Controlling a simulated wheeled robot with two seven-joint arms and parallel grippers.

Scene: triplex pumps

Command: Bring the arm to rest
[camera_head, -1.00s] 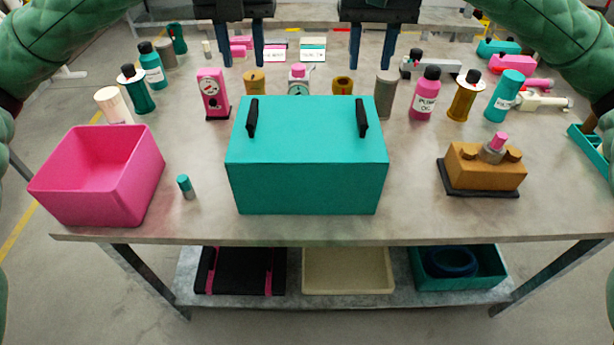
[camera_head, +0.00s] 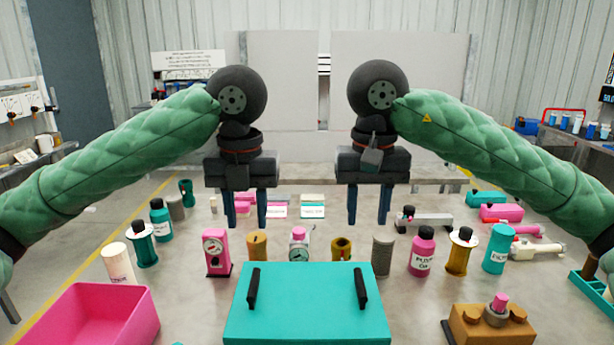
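My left gripper (camera_head: 246,212) hangs pointing down over the back of the table, its two blue fingers apart with nothing between them. My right gripper (camera_head: 369,210) hangs the same way to its right, fingers apart and empty. Both arms come in from the sides in green padded sleeves, raised and roughly mirrored. The grippers are behind the teal box (camera_head: 306,312) with two black handles, and neither touches it. The box's lower front is out of view.
A pink bin (camera_head: 100,318) is at front left and a brown pump block (camera_head: 488,328) at front right. Bottles, gauges and cylinders, including a pink bottle (camera_head: 422,252) and a pink gauge (camera_head: 216,252), stand across the grey table (camera_head: 190,290). White panels (camera_head: 400,95) stand behind.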

